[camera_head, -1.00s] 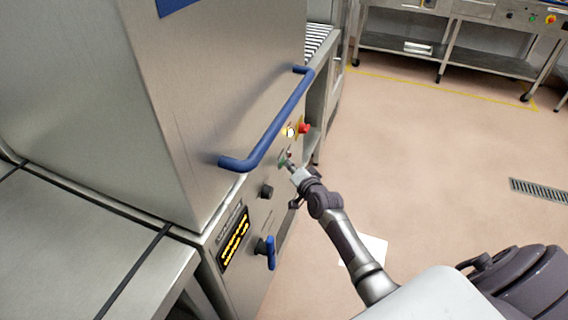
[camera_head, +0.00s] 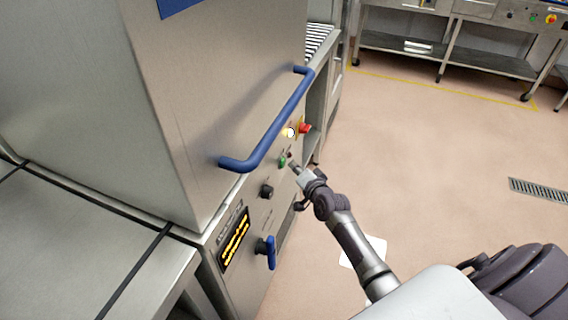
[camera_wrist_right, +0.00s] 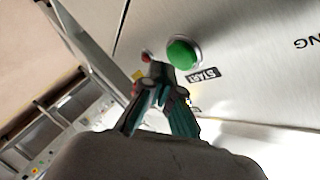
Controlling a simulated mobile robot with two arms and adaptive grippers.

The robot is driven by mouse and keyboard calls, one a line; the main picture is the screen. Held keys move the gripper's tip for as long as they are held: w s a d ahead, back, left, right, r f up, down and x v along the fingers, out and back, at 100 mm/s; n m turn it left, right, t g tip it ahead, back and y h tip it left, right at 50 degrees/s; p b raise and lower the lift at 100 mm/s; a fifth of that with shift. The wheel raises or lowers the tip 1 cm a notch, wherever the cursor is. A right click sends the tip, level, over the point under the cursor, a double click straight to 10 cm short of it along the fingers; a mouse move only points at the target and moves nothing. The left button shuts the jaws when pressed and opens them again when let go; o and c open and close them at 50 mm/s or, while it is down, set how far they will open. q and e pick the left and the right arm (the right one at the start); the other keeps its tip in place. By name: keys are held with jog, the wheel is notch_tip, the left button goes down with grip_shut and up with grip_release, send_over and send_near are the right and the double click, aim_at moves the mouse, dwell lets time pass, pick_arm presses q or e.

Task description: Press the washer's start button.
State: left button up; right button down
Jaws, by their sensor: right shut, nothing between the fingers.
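The washer (camera_head: 215,110) is a large steel machine on the left of the head view, with a controls panel on its front. Its green start button (camera_head: 283,160) sits on that panel below the blue handle. In the right wrist view the green button (camera_wrist_right: 183,54) shows clearly, beside a "START" label (camera_wrist_right: 203,75). My right gripper (camera_head: 292,164) is shut and empty, close to the button and to its right in the head view. My left gripper is not in view.
A blue bar handle (camera_head: 270,130) juts out above the panel. The floor (camera_head: 430,170) at right is clear.

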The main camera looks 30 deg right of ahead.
jog(key=s+d, duration=0.3)
jog(key=shift+s+d, duration=0.15)
jog(key=shift+s, duration=0.25)
dwell(0.7)
jog(key=s+a+f+n+g+p, duration=0.1)
jog(key=s+a+f+n+g, duration=0.3)
jog(key=s+f, duration=0.8)
jog(key=s+a+f+n+g+p, duration=0.1)
jog(key=s+a+f+n+g, duration=0.25)
jog(key=s+f, duration=0.85)
jog(key=s+a+f+n+g, duration=0.2)
jog(key=s+f, duration=0.3)
jog(key=s, duration=0.4)
jog(key=s+a+f+n+g, duration=0.2)
jog(key=s+f, duration=0.3)
jog(key=s, duration=0.4)
jog(key=s+a+f+n+g+y+p, duration=0.1)
jog(key=s+a+f+n+g, duration=0.2)
jog(key=s, duration=0.6)
notch_tip(320, 180, down, 3)
jog(key=shift+a+r, duration=0.2)
jog(key=shift+a, duration=0.1)
